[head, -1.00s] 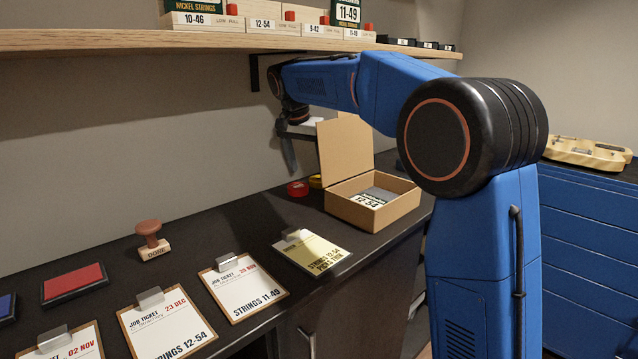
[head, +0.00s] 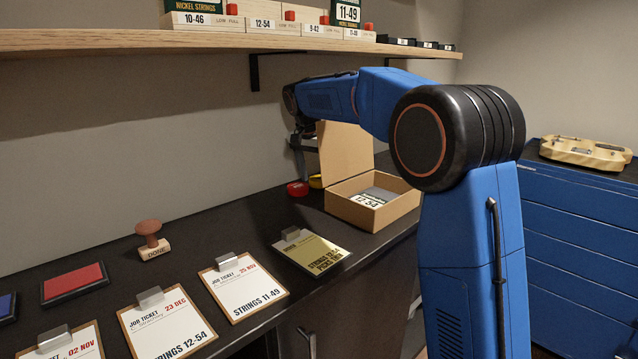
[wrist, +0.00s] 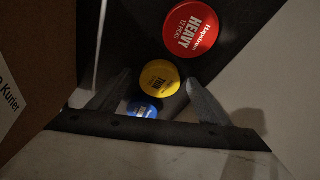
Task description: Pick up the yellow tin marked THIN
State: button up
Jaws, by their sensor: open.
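The yellow tin (wrist: 160,78) is round, with dark lettering on its lid, and sits in the middle of the wrist view. In the head view it shows as a small yellow patch (head: 315,181) beside the box, partly hidden. My gripper (wrist: 158,80) is open and empty, above the tins. Its fingers appear either side of the yellow tin in the wrist view, apart from it as far as I can tell. In the head view my gripper (head: 300,160) hangs behind the open box, over the tins.
A red tin marked HEAVY (wrist: 190,29) and a blue tin (wrist: 143,108) lie either side of the yellow one. An open cardboard box (head: 393,209) stands close by, its lid (head: 344,150) upright. The wall is behind, the shelf (head: 200,40) above.

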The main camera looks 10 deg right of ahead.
jog(key=c, duration=1.1)
